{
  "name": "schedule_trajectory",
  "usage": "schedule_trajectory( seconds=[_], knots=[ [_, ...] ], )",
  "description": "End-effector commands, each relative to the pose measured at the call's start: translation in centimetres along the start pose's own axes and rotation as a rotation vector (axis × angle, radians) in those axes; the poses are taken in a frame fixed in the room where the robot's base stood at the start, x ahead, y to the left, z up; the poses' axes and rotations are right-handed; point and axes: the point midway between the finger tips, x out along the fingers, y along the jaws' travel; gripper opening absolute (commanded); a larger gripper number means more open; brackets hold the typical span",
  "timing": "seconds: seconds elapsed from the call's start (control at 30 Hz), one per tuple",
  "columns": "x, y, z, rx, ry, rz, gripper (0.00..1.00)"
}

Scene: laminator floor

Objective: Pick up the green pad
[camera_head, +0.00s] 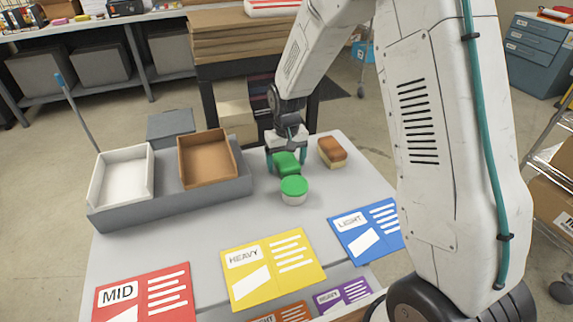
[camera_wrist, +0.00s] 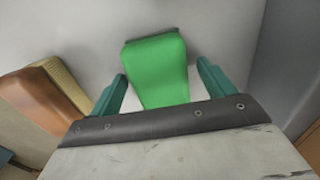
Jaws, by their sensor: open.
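The green pad (camera_head: 285,160) is at the back of the grey table, just behind a round white tub with a green lid (camera_head: 294,187). My gripper (camera_head: 287,158) is open and comes down from above at the pad. In the wrist view the green pad (camera_wrist: 156,68) lies between the two teal fingers of my gripper (camera_wrist: 163,84), with a gap on each side at the fingertips. The pad's near end is hidden behind the dark gripper edge.
A brown-topped block (camera_head: 331,151) stands close to the right of the pad; it shows at the left in the wrist view (camera_wrist: 45,97). A grey tray (camera_head: 170,199) with a white bin (camera_head: 121,176) and a brown bin (camera_head: 207,157) lies to the left. Coloured cards, including yellow HEAVY (camera_head: 272,267), lie in front.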

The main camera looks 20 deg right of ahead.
Motion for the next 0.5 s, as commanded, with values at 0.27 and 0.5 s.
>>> schedule_trajectory(
  seconds=[0.27,0.5],
  knots=[
    [-0.02,0.0,0.0,0.0,0.0,0.0,0.33],
    [-0.22,0.0,-0.02,0.0,0.001,0.0,0.33]
  ],
)
